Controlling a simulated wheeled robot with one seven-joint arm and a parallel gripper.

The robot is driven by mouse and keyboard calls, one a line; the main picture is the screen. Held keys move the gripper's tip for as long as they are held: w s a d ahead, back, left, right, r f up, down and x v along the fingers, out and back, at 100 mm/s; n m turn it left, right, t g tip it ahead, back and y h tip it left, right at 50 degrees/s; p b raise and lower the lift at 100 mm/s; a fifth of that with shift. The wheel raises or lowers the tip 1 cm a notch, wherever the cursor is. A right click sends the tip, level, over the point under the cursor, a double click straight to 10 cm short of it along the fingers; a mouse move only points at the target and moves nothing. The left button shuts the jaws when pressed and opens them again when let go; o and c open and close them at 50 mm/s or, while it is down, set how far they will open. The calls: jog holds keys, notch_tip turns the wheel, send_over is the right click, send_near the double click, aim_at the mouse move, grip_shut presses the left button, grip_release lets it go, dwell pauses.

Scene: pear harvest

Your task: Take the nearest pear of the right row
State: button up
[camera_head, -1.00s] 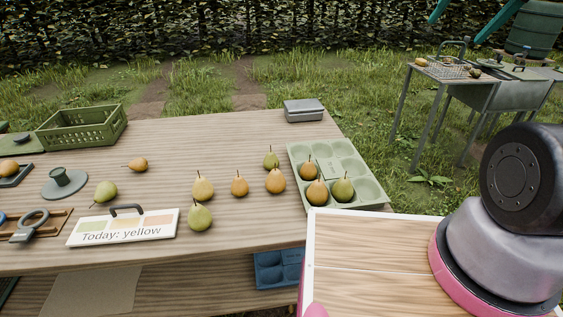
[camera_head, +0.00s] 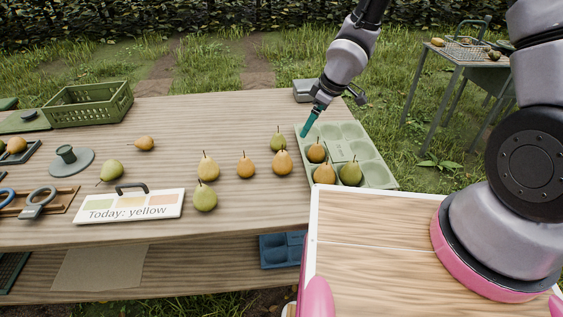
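Loose pears stand on the wooden table. At the right of this group are a green pear (camera_head: 278,139) and, nearer, an orange-yellow pear (camera_head: 283,162). To their left are an orange pear (camera_head: 246,166), a yellowish pear (camera_head: 208,167) and, nearest, a green pear (camera_head: 205,198). A pale green tray (camera_head: 376,173) holds two orange pears (camera_head: 317,152) (camera_head: 324,174) and a green pear (camera_head: 350,173). My gripper (camera_head: 306,129), with teal fingers, points down over the tray's far left corner, apart from the pears. Its finger gap is too small to tell.
A sign reading "Today: yellow" (camera_head: 130,207) stands at the front left. A green crate (camera_head: 88,108) and a grey box (camera_head: 304,91) stand at the back. Further pears lie left. A blue tray (camera_head: 283,251) sits below the tabletop.

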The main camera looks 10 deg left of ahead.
jog(key=n+g, duration=0.1)
jog(key=n, duration=0.1)
send_over(288, 154)
jog(key=d, duration=0.3)
notch_tip(288, 154, down, 5)
jog(key=shift+y, duration=0.5)
jog(key=x, duration=0.4)
jog(key=shift+s+a+f, duration=0.15)
jog(key=shift+a+f, duration=0.15)
jog(key=shift+a, duration=0.05)
jog(key=shift+s+x, duration=0.1)
jog(key=shift+x, duration=1.35)
jog(key=shift+s+x, duration=0.15)
jog(key=shift+x, duration=1.35)
jog(key=c, duration=1.4)
